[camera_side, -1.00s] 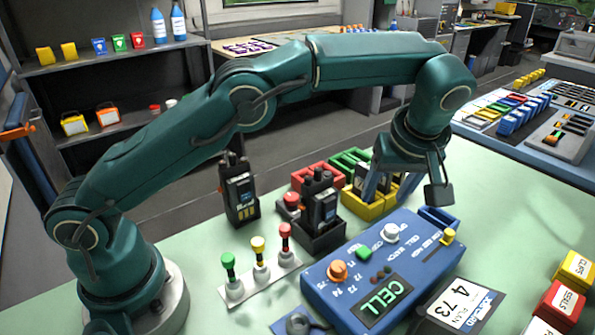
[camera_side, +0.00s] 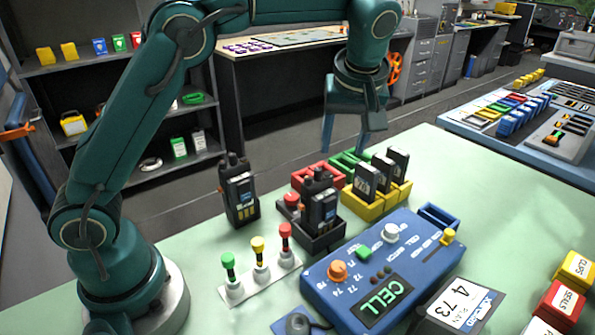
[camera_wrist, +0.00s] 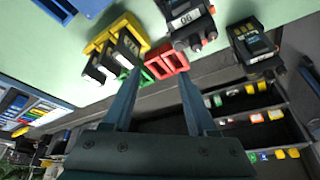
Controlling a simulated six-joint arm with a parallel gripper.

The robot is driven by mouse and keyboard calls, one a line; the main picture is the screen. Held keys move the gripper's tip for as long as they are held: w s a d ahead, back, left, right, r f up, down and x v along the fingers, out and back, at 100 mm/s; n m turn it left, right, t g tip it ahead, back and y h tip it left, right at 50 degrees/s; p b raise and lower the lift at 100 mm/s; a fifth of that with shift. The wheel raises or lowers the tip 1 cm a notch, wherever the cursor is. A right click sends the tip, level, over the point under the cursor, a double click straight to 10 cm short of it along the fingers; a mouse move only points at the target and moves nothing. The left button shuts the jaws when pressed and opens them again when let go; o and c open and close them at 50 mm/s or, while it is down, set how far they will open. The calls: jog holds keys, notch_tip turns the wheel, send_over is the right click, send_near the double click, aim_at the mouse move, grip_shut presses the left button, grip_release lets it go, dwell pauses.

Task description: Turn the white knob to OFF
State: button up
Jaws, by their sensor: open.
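The white knob (camera_side: 391,232) sits on the top right part of the blue control box (camera_side: 335,298), in the side view. Small lettering lies around it, too small to read for its setting. My gripper (camera_side: 345,148) hangs in the air behind the box, above the far table edge, well apart from the knob. Its two fingers are spread and hold nothing. In the wrist view my gripper (camera_wrist: 158,82) is open too, and the knob is out of that view.
An orange knob (camera_side: 338,270), a green button (camera_side: 364,253) and a yellow slider (camera_side: 448,237) share the box. Black batteries (camera_side: 366,178) stand in yellow holders (camera_side: 372,208) behind it. A radio (camera_side: 240,190) and three coloured levers (camera_side: 259,262) stand left.

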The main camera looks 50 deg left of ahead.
jog(key=m+t+h, duration=0.2)
jog(key=m+h, duration=0.3)
jog(key=m, duration=0.8)
send_over(390, 228)
jog(key=s, duration=0.2)
jog(key=f, duration=0.6)
jog(key=shift+a+f, duration=0.1)
jog(key=shift+a, duration=0.3)
jog(key=shift+s+d+f, duration=0.1)
jog(key=shift+s+f, duration=0.1)
jog(key=shift+s, duration=0.05)
jog(key=shift+w+d+f, duration=0.1)
jog(key=shift+f, duration=0.15)
jog(key=shift+x, duration=2.1)
